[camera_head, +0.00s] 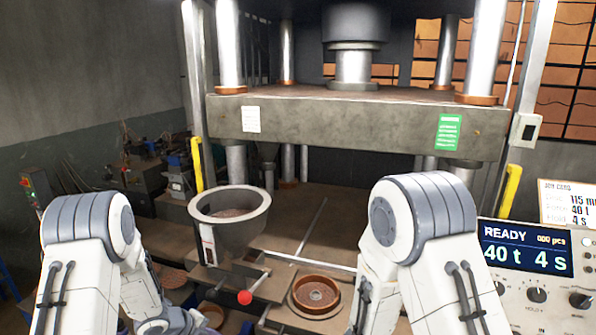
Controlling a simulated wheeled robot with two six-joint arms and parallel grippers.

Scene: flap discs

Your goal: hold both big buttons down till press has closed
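The press stands in front of me in the head view. Its thick upper plate (340,122) is raised, with a wide open gap above the press bed (312,222). The control panel display (527,248) at the right reads READY, 40 t, 4 s. I cannot make out the two big buttons; my arms cover parts of the press front. My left arm comes in at the lower left and my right arm in front of the bed at the right. Both grippers are out of view, so their state does not show.
A grey hopper (205,245) stands at the bed's left front, with a red knob (244,297) below it. A round brown mould (315,293) lies right of it. Yellow guard bars (510,191) flank the press. Machinery (150,165) stands at the left.

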